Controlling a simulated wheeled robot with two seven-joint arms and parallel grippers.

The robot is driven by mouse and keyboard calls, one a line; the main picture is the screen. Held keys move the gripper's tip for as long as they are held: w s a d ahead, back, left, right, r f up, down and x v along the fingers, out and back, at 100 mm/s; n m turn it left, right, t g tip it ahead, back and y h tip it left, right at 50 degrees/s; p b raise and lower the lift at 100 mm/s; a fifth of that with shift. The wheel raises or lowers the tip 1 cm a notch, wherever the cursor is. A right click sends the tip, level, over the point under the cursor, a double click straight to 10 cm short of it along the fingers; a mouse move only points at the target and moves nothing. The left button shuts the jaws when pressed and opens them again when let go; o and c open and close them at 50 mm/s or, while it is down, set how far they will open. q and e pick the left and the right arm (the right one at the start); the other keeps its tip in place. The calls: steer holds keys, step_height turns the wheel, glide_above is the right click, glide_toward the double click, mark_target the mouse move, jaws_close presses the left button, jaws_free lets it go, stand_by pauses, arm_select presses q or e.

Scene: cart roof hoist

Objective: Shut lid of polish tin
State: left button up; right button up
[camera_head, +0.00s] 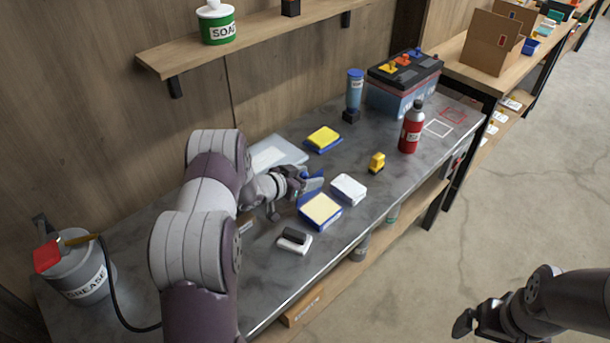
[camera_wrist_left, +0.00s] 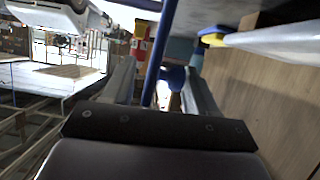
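The polish tin (camera_head: 320,211) is a square blue box with a cream-yellow fill, standing on the metal bench. Its blue lid (camera_head: 313,183) stands raised at the tin's far-left edge. My left gripper (camera_head: 301,187) is at the lid, beside and slightly above the tin. In the left wrist view the lid shows as a thin blue strip (camera_wrist_left: 160,50) between the two spread fingers, with gaps on both sides. My right gripper (camera_head: 474,321) hangs over the floor at lower right, away from the bench; its finger spacing is unclear.
A white block (camera_head: 348,188) stands close to the tin's right. A black-and-white brush (camera_head: 294,241) lies in front. A yellow sponge (camera_head: 323,138), a clear box (camera_head: 277,152), a small yellow object (camera_head: 376,162) and a red bottle (camera_head: 411,128) stand farther back. A grease bucket (camera_head: 80,278) is at left.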

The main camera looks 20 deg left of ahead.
arm_select(q)
steer(key=shift+s+a+r, duration=0.15)
steer(key=shift+a, duration=0.05)
steer(key=v, duration=1.2)
steer(key=shift+s+d+b, duration=0.15)
steer(key=shift+d+b, duration=0.05)
steer(key=shift+b, duration=0.1)
